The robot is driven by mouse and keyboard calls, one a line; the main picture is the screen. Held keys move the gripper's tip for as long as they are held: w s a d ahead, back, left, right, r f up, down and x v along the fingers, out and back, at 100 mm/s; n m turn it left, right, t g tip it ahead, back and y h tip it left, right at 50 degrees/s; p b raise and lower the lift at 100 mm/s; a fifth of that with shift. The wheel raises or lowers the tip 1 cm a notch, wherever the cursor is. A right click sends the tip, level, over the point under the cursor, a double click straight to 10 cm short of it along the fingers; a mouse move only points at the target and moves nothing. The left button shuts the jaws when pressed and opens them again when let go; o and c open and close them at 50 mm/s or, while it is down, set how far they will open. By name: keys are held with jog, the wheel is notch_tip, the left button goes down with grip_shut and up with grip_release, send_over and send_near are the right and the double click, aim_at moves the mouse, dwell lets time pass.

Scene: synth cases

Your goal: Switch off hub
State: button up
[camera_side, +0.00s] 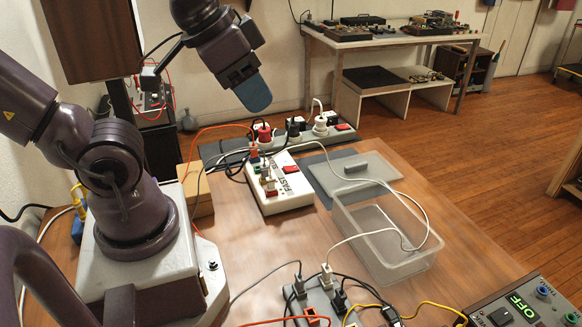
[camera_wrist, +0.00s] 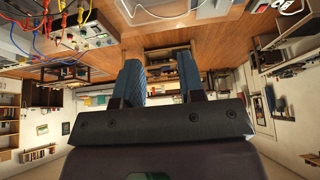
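A white hub (camera_side: 278,186) with a "FAST" label stands on the wooden table in the side view. Small plugs sit in its left side, and a red switch (camera_side: 291,169) is on its top; I cannot tell the switch's position. A long grey strip (camera_side: 225,155) behind it carries white and red plugs and another red switch (camera_side: 345,127). A third, grey strip (camera_side: 320,298) lies at the front edge with plugs in it. My gripper (camera_side: 254,94) hangs above and behind the white hub, touching nothing. In the wrist view its two blue fingers (camera_wrist: 160,80) are apart with nothing between them.
A clear plastic box (camera_side: 385,262) and its flat lid (camera_side: 352,177) lie right of the hub, with a white cable across the box. A device (camera_side: 522,306) at the front right shows a green "OFF". Cables cross the table. A workbench (camera_side: 390,40) stands behind.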

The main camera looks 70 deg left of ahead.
jog(key=shift+a, duration=0.15)
jog(key=c, duration=0.3)
jog(key=shift+n+g+y, duration=0.4)
jog(key=shift+n+g, duration=0.4)
jog(key=shift+g, duration=0.1)
jog(key=w+a+f, duration=0.1)
jog(key=a+f, duration=0.1)
jog(key=shift+w+a+f, duration=0.3)
jog(key=shift+w+a, duration=0.05)
grip_shut()
jog(key=w+a+f+g, duration=0.2)
jog(key=w+a+f, duration=0.4)
jog(key=a, duration=0.3)
jog(key=w+a+f+m+g, duration=0.1)
jog(key=w+a+f+g, duration=0.2)
jog(key=w+a+f, duration=0.4)
jog(key=a, duration=0.3)
jog(key=shift+w+a+f+m+h, duration=0.15)
jog(key=shift+w+a+m+h, duration=0.15)
jog(key=shift+w+h, duration=0.1)
